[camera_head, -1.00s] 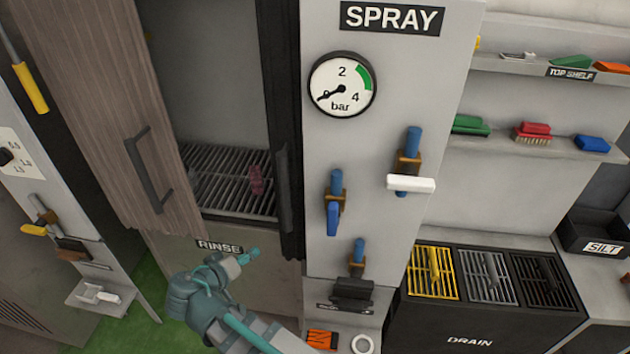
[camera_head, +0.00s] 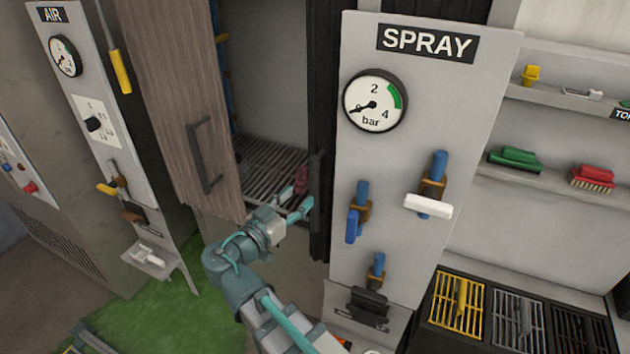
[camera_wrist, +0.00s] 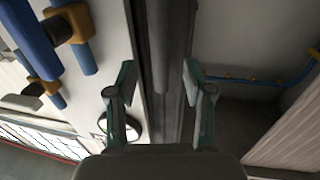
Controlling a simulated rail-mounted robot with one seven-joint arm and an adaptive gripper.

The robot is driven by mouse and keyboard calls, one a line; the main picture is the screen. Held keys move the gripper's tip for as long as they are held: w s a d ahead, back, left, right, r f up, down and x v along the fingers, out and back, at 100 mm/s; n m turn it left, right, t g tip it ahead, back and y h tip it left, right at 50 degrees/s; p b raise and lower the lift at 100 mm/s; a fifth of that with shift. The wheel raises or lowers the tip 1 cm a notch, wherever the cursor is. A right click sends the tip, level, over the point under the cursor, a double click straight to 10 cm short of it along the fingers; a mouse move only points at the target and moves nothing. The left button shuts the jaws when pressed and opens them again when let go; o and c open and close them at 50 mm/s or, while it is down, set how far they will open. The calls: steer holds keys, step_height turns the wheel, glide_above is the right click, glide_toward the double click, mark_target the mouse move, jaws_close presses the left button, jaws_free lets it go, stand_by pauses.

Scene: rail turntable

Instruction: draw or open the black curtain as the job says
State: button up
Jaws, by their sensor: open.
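The black curtain (camera_head: 321,100) is bunched into a narrow dark strip at the right side of the rinse bay, beside the spray panel. A dark upright handle (camera_head: 316,185) is on it. My gripper (camera_head: 298,200) is open in front of the handle. In the wrist view, my gripper (camera_wrist: 158,75) has its fingers spread on either side of a dark vertical bar, with the black curtain (camera_wrist: 154,110) behind. I cannot tell whether the fingers touch the bar.
A dark red item (camera_head: 300,175) lies on the bay's grating (camera_head: 262,160). The spray panel (camera_head: 425,110), with blue-handled valves and a white lever (camera_head: 428,206), stands close on the right.

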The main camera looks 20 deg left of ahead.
mark_target(312, 187)
steer(key=p+x, duration=0.2)
steer(key=x, duration=0.5)
steer(key=shift+w+d, duration=0.15)
steer(key=shift+w, duration=0.15)
jaws_close()
